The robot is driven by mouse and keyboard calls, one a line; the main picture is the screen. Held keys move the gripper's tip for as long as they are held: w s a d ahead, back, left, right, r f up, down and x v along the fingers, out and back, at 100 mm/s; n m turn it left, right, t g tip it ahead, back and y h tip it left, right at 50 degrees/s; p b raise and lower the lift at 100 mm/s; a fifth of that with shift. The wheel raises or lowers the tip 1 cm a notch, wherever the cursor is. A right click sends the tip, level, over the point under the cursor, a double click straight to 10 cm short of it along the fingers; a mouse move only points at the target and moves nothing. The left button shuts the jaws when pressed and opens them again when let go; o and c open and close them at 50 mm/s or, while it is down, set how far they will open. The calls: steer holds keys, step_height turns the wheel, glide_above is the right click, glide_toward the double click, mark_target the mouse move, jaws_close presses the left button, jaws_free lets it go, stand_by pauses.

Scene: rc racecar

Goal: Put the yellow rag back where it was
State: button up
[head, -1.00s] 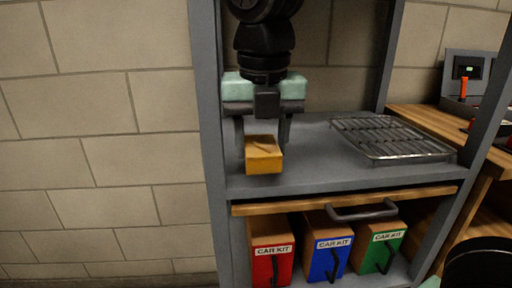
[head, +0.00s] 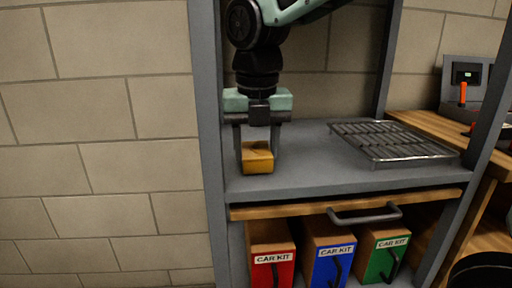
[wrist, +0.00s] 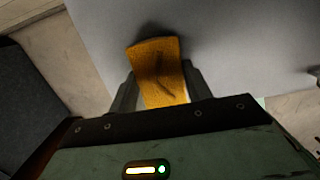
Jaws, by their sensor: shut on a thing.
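The yellow rag (head: 258,158) is a folded, block-like yellow-orange piece near the left end of the grey shelf (head: 310,178). My gripper (head: 258,150) points down from above, with one finger on each side of the rag, and is shut on it. In the wrist view the rag (wrist: 158,68) sits between the two fingertips (wrist: 160,92), with a dark crease on its face. A dark shadow lies on the grey surface just beyond it. I cannot tell whether the rag's underside touches the shelf.
A wire rack (head: 390,142) lies on the shelf's right part, with bare shelf between it and the rag. Shelf posts (head: 208,130) stand left and right. Below are a wooden drawer with a dark handle (head: 365,214) and red, blue and green car kit boxes (head: 330,262).

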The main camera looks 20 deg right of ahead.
mark_target(257, 151)
steer(key=shift+f, duration=0.1)
steer(key=o, duration=0.9)
steer(key=shift+o, duration=0.2)
steer(key=r+p, duration=0.1)
steer(key=r, duration=0.4)
steer(key=s+r+p, duration=0.1)
steer(key=r, duration=0.1)
steer(key=shift+a+r+p, duration=0.15)
steer(key=shift+r+p, duration=0.2)
